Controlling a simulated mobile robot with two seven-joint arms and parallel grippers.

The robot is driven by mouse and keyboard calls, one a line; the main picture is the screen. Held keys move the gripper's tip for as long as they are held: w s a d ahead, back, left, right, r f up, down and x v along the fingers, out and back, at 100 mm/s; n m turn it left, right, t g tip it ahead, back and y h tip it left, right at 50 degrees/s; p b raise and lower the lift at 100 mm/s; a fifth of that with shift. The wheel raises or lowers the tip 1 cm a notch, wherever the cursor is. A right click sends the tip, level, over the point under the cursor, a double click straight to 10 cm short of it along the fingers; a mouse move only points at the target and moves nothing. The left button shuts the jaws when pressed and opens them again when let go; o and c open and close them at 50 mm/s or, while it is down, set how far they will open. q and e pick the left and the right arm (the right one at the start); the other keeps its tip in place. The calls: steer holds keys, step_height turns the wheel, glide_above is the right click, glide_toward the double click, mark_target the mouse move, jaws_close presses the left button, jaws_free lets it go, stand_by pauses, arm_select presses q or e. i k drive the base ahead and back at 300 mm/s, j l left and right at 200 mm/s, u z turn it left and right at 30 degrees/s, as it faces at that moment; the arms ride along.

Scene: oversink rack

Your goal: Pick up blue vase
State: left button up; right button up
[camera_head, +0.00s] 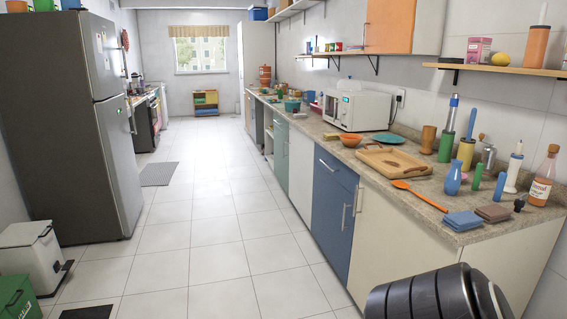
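The small blue vase (453,178) stands upright on the speckled counter (430,190) at the right, near its front edge. It has a rounded body and a narrower neck. A part of my own arm, dark and ribbed, shows at the bottom right, below and in front of the counter. No gripper shows in this view, so neither gripper can be placed relative to the vase.
A shelf (497,69) hangs above. The tiled floor (215,220) is mostly clear.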

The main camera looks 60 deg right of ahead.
mark_target(452, 183)
steer(key=z, duration=3.15)
steer(key=i+l, duration=0.25)
steer(key=i+l+z, duration=0.1)
steer(key=i, duration=0.3)
steer(key=l, duration=0.1)
